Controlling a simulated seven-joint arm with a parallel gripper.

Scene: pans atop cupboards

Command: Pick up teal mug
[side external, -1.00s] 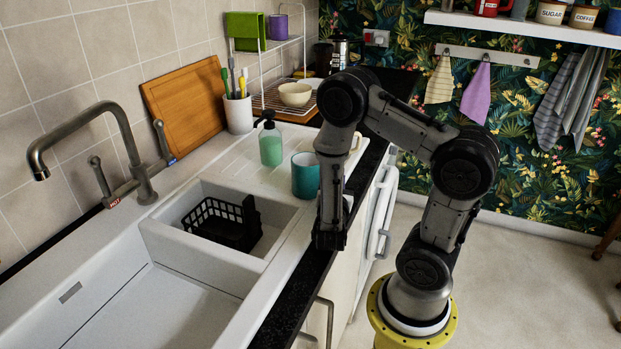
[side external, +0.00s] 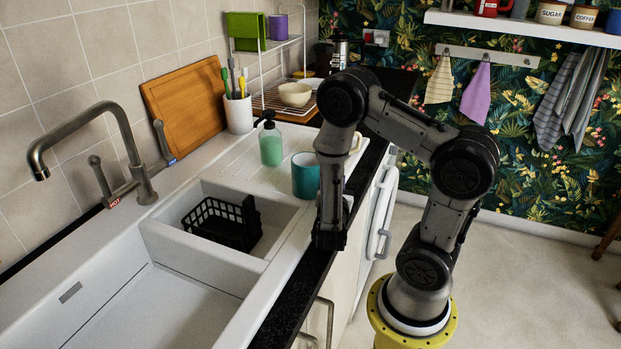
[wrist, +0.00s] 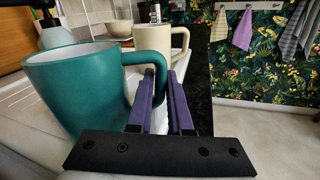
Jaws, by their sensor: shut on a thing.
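The teal mug (side external: 304,176) stands upright on the white draining area beside the sink. It fills the left of the wrist view (wrist: 75,90), with its handle toward my gripper. My gripper (wrist: 168,85) has its purple fingers at the mug's handle and is shut on it. The exact contact between fingers and handle is partly hidden. In the side view my arm covers the right edge of the mug and most of the fingers.
A cream mug (wrist: 160,38) stands just behind the teal mug. A soap bottle (side external: 270,145) stands to its left. The sink basin with a black rack (side external: 222,222) lies in front. The dark counter edge (side external: 290,290) and open floor are to the right.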

